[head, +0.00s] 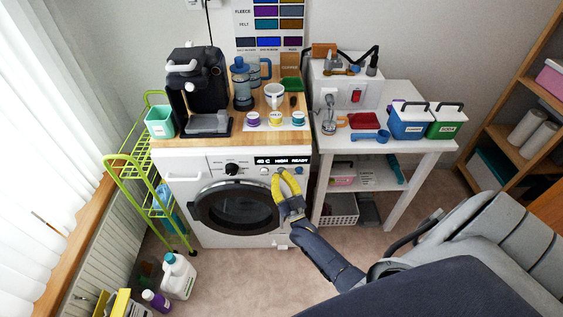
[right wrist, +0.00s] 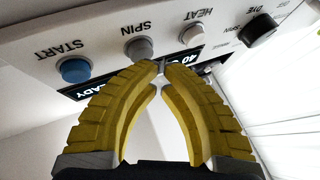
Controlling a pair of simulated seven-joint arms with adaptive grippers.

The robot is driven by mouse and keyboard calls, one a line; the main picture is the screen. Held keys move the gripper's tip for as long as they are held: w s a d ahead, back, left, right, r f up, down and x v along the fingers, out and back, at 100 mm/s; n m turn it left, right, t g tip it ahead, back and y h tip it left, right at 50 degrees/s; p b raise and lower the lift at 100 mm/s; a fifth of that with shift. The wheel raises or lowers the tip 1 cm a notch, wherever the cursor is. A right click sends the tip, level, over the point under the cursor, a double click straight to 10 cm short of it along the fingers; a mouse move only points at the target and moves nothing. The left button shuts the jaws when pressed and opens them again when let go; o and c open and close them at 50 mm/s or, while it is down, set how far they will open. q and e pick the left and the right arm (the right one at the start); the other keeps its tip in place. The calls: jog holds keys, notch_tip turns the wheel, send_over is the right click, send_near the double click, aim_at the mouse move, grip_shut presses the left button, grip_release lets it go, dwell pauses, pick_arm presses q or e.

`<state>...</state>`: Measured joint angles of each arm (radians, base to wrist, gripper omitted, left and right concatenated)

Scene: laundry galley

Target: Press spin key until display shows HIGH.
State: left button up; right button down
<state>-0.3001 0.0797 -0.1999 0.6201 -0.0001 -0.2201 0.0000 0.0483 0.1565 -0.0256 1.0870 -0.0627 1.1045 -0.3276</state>
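The white washing machine (head: 180,170) stands under a wooden worktop. Its black display (head: 282,160) reads "40 C HIGH READY". In the right wrist view the panel appears upside down, with the grey SPIN key (right wrist: 138,48) between the blue START key (right wrist: 75,70) and the grey HEAT key (right wrist: 193,36). My right gripper (head: 284,172) is at the panel just below the display. Its yellow fingers arch together and their tips (right wrist: 163,66) meet close beside the SPIN key, with nothing between them. Whether they touch the key cannot be told. My left gripper is out of view.
A dark programme dial (head: 232,169) sits left on the panel. A coffee machine (head: 198,85) and cups stand on the worktop. A white side table (head: 425,143) with blue and green bins is at right. A green cart (head: 128,165) stands at left.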

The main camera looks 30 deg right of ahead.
jog(key=shift+s, duration=0.1)
jog(key=shift+s+a, duration=0.5)
jog(key=shift+s, duration=0.35)
jog(key=shift+s+a, duration=0.55)
jog(key=shift+s, duration=0.25)
jog(key=shift+s+a, duration=0.5)
jog(key=shift+s, duration=0.35)
jog(key=s+a+f+n+g+y, duration=0.1)
jog(key=s+a+f+g, duration=0.2)
jog(key=f, duration=0.8)
jog(key=s+f+n+g+y, duration=0.1)
jog(key=s+f+g, duration=0.3)
jog(key=f, duration=0.6)
jog(key=s+a+f+n+g+y, duration=0.1)
jog(key=s+a+f+g, duration=0.3)
jog(key=f, duration=0.7)
jog(key=s+d+f+n+g, duration=0.15)
jog(key=s+f+g, duration=0.55)
jog(key=s+f, duration=0.7)
jog(key=s+f+g, duration=0.2)
jog(key=s, duration=1)
jog(key=s+f+g, duration=0.1)
jog(key=s+g, duration=0.1)
jog(key=s, duration=1)
jog(key=shift+s+a+f+n+h, duration=0.3)
jog(key=shift+a+f+n, duration=0.05)
jog(key=shift+a+n, duration=0.1)
